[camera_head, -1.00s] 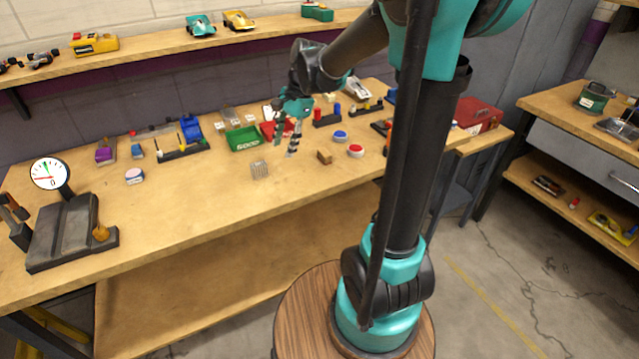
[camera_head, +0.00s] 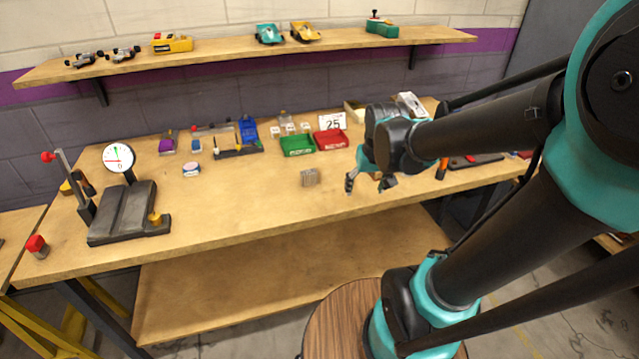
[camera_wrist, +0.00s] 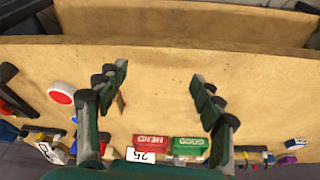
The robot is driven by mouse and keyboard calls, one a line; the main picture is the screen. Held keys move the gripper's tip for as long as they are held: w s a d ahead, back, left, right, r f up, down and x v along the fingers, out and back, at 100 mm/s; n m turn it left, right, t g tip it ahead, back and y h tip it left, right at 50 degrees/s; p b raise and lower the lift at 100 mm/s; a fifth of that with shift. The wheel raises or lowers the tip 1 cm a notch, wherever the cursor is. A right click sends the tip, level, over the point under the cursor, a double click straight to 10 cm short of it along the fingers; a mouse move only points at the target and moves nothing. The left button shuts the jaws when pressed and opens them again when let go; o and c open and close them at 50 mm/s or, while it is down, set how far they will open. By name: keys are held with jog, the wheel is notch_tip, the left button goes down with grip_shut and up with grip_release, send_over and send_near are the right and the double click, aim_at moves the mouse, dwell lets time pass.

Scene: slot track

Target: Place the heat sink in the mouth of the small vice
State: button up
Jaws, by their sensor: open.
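A green tray (camera_head: 297,146) and a red tray (camera_head: 330,140) stand behind the heat sink. A dial gauge stand (camera_head: 128,210) is at the left. A white-pink round piece (camera_head: 191,169) lies between. A red button (camera_wrist: 61,93) lies left of my fingers. The front middle bench is clear.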

jog(key=w+a+r+n+g, duration=0.1)
jog(key=w+a+r, duration=0.5)
jog(key=a+r, duration=0.2)
jog(key=n, duration=0.1)
send_near(309, 172)
jog(key=shift+g, duration=0.4)
jog(key=f, duration=0.3)
jog(key=w+f, duration=0.1)
jog(key=f, duration=0.3)
jog(key=w+f, duration=0.1)
jog(key=f, duration=0.2)
jog(key=shift+a+f, duration=0.2)
jog(key=shift+a, duration=0.05)
jog(key=c, duration=1.4)
